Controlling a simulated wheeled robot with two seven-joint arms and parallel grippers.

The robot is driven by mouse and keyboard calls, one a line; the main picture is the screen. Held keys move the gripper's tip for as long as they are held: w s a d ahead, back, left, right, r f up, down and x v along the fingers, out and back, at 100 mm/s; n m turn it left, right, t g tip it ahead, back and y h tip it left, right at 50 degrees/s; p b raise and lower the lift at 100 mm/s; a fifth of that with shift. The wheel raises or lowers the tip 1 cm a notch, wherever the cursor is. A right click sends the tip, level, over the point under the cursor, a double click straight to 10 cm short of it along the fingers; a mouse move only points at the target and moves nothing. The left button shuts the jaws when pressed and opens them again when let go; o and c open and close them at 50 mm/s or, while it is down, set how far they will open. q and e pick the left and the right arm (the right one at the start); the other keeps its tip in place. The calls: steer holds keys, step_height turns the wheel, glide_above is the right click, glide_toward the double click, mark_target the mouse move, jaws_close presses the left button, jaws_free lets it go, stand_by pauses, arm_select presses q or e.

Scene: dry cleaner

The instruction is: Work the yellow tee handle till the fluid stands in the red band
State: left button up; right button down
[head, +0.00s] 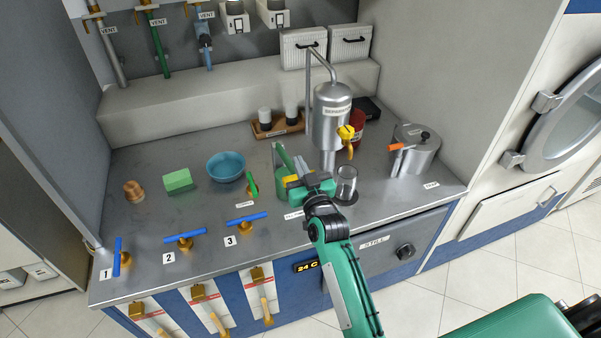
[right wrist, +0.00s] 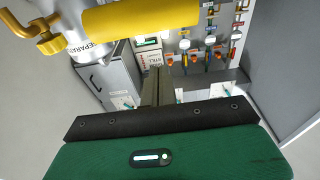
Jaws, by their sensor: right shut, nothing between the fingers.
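The yellow tap (head: 346,133) with its yellow lever is on the front of the silver separator (head: 332,105). In the right wrist view a yellow tap (right wrist: 50,43) shows at top left, and a thick yellow bar (right wrist: 140,18) crosses the top close to the camera. I cannot tell for sure whether that bar is the tee handle. My right gripper (head: 298,168) is left of the separator's foot, above the counter; its fingers (right wrist: 155,85) are shut and empty. A clear glass (head: 346,182) stands below the tap. I cannot make out a red band or fluid level. My left gripper is out of view.
Left on the steel counter (head: 150,225) are a blue bowl (head: 226,167), a green block (head: 178,181) and several blue-handled valves (head: 246,219). A lidded steel pot (head: 413,150) with an orange handle stands right. The counter's right front is clear.

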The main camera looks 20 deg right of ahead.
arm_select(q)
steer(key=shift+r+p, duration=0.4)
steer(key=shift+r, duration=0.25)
arm_select(e)
steer(key=shift+s+f, duration=0.2)
steer(key=shift+f, duration=1.75)
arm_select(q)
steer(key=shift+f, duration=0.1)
